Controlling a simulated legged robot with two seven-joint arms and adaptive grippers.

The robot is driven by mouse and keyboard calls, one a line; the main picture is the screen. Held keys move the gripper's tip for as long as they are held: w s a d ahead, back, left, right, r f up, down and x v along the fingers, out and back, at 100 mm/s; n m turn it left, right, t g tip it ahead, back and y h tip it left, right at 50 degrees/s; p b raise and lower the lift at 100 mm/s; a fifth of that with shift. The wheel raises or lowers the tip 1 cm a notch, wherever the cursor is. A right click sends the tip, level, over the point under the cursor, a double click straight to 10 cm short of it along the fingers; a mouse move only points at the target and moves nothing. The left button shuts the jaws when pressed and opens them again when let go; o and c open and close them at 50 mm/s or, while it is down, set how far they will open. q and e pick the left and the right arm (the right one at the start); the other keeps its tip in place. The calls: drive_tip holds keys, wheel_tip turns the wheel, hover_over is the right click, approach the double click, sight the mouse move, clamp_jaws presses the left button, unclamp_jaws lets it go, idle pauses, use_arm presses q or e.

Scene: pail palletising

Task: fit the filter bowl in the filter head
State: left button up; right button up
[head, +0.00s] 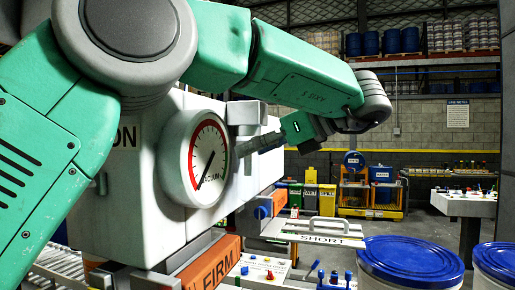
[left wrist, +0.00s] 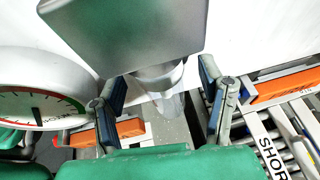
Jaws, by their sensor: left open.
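A grey block that looks like the filter head (head: 247,113) juts from the white machine's side, right of the round gauge. It fills the top of the left wrist view (left wrist: 125,35). A pale, clear-looking cylinder, seemingly the filter bowl (left wrist: 160,78), shows just under it; I cannot tell whether it is seated. My left gripper (head: 262,143) is open just below the block in the head view. In the left wrist view its fingers (left wrist: 163,93) stand on either side of the cylinder, with gaps. My right gripper is not in view.
The vacuum gauge (head: 209,158) stands close left of the gripper. Below are an orange block marked FIRM (head: 210,267) and a plate marked SHORT (head: 320,240). Blue-lidded pails (head: 411,260) stand at lower right.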

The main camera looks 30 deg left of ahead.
use_arm(q)
wheel_tip(320, 180, up, 10)
drive_tip(key=shift+w+d, duration=0.15)
idle(0.3)
